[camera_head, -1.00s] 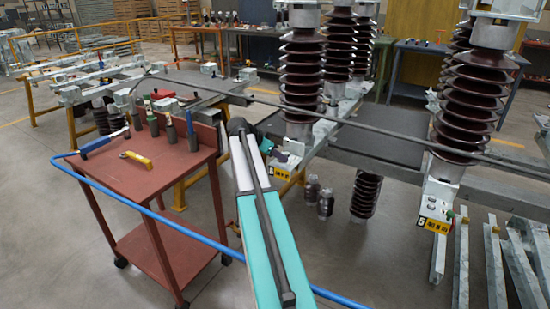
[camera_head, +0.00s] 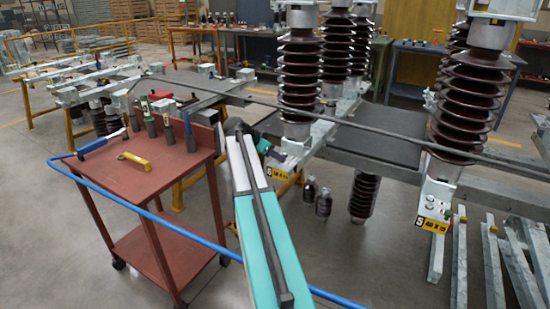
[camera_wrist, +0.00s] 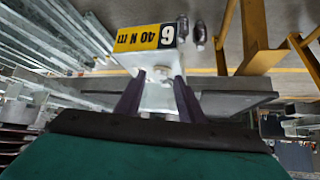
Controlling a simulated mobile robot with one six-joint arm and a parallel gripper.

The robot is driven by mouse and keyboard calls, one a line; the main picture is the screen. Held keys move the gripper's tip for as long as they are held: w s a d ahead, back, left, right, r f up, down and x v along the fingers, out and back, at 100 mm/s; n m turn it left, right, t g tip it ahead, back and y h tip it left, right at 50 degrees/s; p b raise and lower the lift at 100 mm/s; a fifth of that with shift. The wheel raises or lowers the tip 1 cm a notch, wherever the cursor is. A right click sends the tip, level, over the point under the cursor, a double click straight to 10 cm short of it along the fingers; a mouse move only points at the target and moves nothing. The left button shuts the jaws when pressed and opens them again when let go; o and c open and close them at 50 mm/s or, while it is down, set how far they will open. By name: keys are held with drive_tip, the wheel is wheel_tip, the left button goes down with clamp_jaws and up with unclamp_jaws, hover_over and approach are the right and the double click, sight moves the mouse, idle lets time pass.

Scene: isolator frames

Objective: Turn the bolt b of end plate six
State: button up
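End plate six is a pale metal plate (camera_wrist: 158,96) with a yellow and black label (camera_wrist: 150,37) reading 6 and 40 N m. In the wrist view a pale bolt head (camera_wrist: 160,73) sits just below the label, near the fingertips. I cannot read which bolt is b. My gripper (camera_wrist: 159,82) is open, with its two dark fingers apart and the plate showing between them. I cannot tell whether they touch anything. In the head view the plate's label (camera_head: 277,173) shows beside my teal wrist, which hides part of the plate.
A label-five end plate (camera_head: 433,202) stands to the right under a brown ribbed insulator (camera_head: 467,105). A red cart (camera_head: 150,170) with bottles and tools is left of my arm. A long grey bar (camera_head: 370,128) crosses above the frame.

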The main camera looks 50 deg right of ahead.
drive_tip(key=s+v, duration=0.1)
drive_tip(key=v, duration=1.2)
drive_tip(key=shift+w+r, duration=0.2)
drive_tip(key=shift+w, duration=0.2)
drive_tip(key=shift+a, duration=0.1)
